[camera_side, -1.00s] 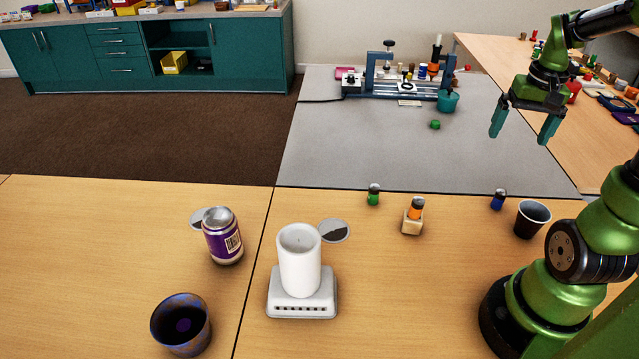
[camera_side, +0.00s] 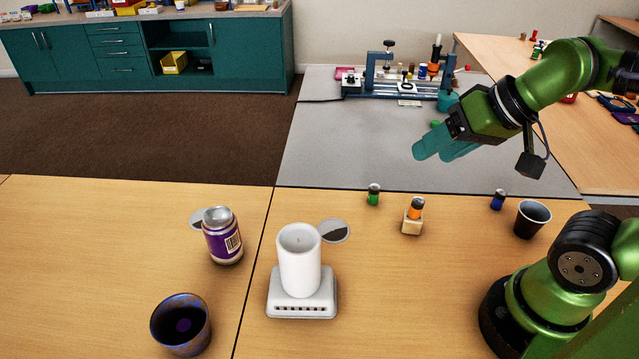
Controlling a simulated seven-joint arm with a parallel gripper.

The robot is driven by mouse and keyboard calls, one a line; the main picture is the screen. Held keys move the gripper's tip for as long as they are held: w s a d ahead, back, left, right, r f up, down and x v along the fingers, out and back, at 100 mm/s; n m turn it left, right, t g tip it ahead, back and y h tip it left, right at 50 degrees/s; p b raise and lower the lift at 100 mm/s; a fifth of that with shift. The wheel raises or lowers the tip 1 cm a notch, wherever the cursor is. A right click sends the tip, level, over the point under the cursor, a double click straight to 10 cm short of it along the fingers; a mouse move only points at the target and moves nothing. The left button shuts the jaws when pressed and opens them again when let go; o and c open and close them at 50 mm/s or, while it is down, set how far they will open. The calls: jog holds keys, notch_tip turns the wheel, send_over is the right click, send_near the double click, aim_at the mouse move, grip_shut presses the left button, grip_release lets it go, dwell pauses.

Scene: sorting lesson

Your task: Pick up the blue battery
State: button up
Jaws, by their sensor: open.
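The blue battery (camera_side: 498,200) stands upright on the wooden table, with a dark top and a blue lower part. It is just left of and behind a black cup. My gripper (camera_side: 432,149) has teal fingers and is open and empty. It is in the air above the grey table, up and to the left of the blue battery in the picture, clear of it. The near finger partly covers the far one.
A black cup (camera_side: 532,220) stands close to the blue battery. A green battery (camera_side: 374,195) and an orange one (camera_side: 416,208) on a small block stand to the left. A white cylinder (camera_side: 299,262), purple can (camera_side: 223,238) and dark cup (camera_side: 181,325) are further left.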

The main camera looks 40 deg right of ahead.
jog(key=n+g+h, duration=0.2)
jog(key=n+g, duration=0.2)
jog(key=g, duration=0.3)
send_over(503, 192)
notch_tip(503, 192, down, 7)
notch_tip(503, 192, down, 16)
jog(key=shift+f, duration=0.15)
grip_shut()
